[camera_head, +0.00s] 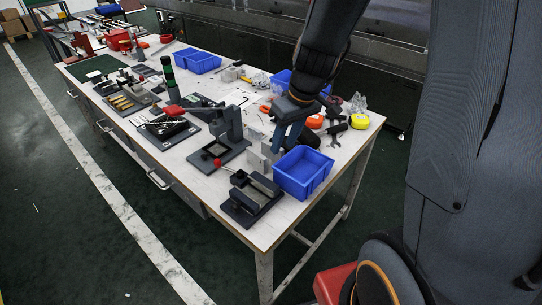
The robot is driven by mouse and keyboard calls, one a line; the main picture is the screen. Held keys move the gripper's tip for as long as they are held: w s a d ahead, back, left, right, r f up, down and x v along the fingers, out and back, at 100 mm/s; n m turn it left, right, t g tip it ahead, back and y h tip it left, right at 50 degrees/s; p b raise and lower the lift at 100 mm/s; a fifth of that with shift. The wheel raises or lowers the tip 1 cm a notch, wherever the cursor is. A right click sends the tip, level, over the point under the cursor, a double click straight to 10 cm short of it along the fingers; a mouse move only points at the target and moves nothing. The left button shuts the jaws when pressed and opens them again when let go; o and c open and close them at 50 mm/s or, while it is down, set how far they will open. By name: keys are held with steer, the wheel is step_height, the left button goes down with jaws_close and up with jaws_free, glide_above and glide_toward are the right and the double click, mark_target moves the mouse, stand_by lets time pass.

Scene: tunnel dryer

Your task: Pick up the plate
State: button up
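My gripper (284,145) hangs over the near right part of the workbench (205,190), its bluish fingers pointing down. Whether the fingers are apart is too small to tell. Light grey, flat plate-like pieces (257,161) stand upright on the bench just below and left of the fingertips. I cannot tell which of them is the plate, or whether the fingers touch one. The fingers hide part of this area.
A blue bin (303,172) stands right of the plate-like pieces. A dark fixture (252,193) is in front, and a press with a red knob (222,150) is to the left. An orange tape measure (315,121) and a yellow one (360,121) lie behind. Green floor surrounds the bench.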

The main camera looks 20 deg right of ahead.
steer(key=w+f+n, duration=0.1)
steer(key=w, duration=0.2)
steer(key=w+d+f+n+b, duration=0.1)
steer(key=w+f, duration=0.1)
steer(key=w, duration=0.1)
steer(key=w+d+f+n+t+b, duration=0.1)
steer(key=w+f, duration=0.1)
steer(key=w, duration=0.1)
steer(key=shift+w+y, duration=0.4)
steer(key=shift+p+x, duration=0.35)
steer(key=shift+x, duration=3.4)
steer(key=shift+a, duration=0.15)
steer(key=shift+w+r, duration=0.1)
jaws_close()
